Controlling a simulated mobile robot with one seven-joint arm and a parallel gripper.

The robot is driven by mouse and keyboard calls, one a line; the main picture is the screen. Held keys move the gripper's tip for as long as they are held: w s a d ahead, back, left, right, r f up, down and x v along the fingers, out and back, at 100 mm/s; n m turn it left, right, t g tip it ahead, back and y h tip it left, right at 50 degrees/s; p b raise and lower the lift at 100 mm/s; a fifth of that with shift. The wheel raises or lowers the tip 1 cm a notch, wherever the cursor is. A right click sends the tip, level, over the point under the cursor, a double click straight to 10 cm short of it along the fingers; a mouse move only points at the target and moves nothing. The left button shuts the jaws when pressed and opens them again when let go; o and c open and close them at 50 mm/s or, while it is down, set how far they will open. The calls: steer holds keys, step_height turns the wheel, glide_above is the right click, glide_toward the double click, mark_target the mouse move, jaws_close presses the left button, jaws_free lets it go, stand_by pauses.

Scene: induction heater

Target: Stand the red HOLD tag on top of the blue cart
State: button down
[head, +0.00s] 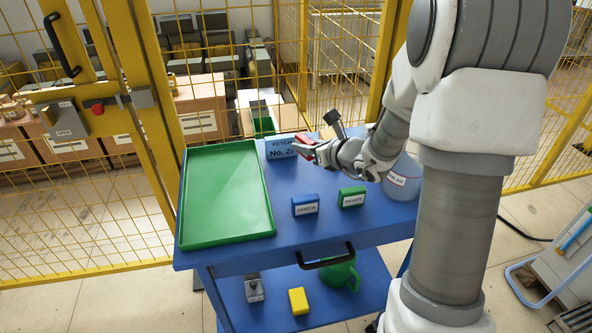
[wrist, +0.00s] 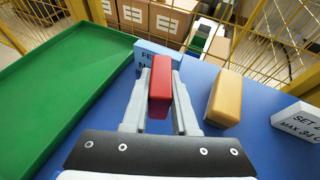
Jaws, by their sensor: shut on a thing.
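The red tag (wrist: 160,80) is between the two fingers of my gripper (wrist: 159,100) in the wrist view, with its upper part standing out past the fingertips. In the head view my gripper (head: 318,150) is over the back part of the blue cart (head: 325,226), and a bit of red shows at its tip. The tag's lettering is not visible. I cannot tell whether its lower edge touches the cart top. A light blue box (head: 280,147) marked FETCH stands just beyond the gripper; it also shows in the wrist view (wrist: 147,48).
A green tray (head: 228,190) covers the cart's left side. A blue CHECK block (head: 305,205) and a green block (head: 352,197) stand near the front. A tan block (wrist: 224,98) and a white labelled box (wrist: 298,121) are right of the gripper. Yellow mesh fencing (head: 100,225) stands behind.

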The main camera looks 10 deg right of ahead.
mark_target(292, 173)
steer(key=a+f, duration=0.1)
steer(key=w+a+f, duration=0.1)
steer(key=a, duration=0.1)
steer(key=shift+a+b, duration=0.1)
steer(key=shift+b, duration=0.3)
steer(key=shift+f+b, duration=0.8)
steer(key=shift+f, duration=1.15)
steer(key=shift+f, duration=0.1)
steer(key=shift+f+b, duration=0.15)
steer(key=shift+b, duration=0.15)
steer(key=c, duration=0.7)
jaws_free()
